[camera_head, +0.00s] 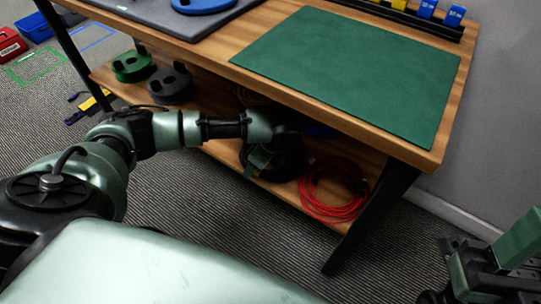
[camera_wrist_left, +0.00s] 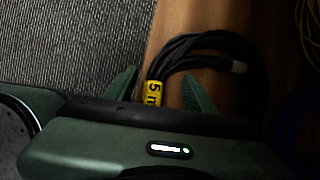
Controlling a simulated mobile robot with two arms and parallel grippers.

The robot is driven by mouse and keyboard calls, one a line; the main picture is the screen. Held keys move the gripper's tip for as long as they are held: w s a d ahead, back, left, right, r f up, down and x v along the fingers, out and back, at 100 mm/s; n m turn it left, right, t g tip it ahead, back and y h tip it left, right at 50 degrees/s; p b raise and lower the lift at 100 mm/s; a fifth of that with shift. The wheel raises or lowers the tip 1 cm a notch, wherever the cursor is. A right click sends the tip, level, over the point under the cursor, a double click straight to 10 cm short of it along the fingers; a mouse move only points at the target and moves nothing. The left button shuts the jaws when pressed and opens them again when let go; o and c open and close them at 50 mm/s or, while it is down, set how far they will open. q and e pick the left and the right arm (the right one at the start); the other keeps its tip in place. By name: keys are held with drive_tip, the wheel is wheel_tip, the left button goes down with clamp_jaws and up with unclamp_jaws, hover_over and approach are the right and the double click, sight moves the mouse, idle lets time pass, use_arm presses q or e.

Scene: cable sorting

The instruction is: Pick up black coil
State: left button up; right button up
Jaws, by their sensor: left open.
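The black coil (camera_wrist_left: 210,42) lies on the wooden lower shelf in the left wrist view, with a yellow "5 m" tag (camera_wrist_left: 153,94) on its near side. My left gripper (camera_wrist_left: 160,90) is open, with one finger on each side of the tag. I cannot tell whether the fingers touch the coil. In the head view my left gripper (camera_head: 258,163) reaches in over the lower shelf, and the dark coil is hard to separate from my dark wrist there. My right gripper (camera_head: 480,270) is partly in view at the lower right, cut off by the edge.
A red cable coil (camera_head: 333,190) lies on the lower shelf to the right. Green (camera_head: 132,66) and black (camera_head: 171,84) round holders stand at its left. The tabletop with a green mat (camera_head: 350,70) overhangs the shelf. A table leg (camera_head: 370,215) stands at the right.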

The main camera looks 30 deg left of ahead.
use_arm(q)
drive_tip(key=shift+a+f, duration=0.1)
drive_tip(key=shift+f, duration=0.05)
clamp_jaws()
idle(0.4)
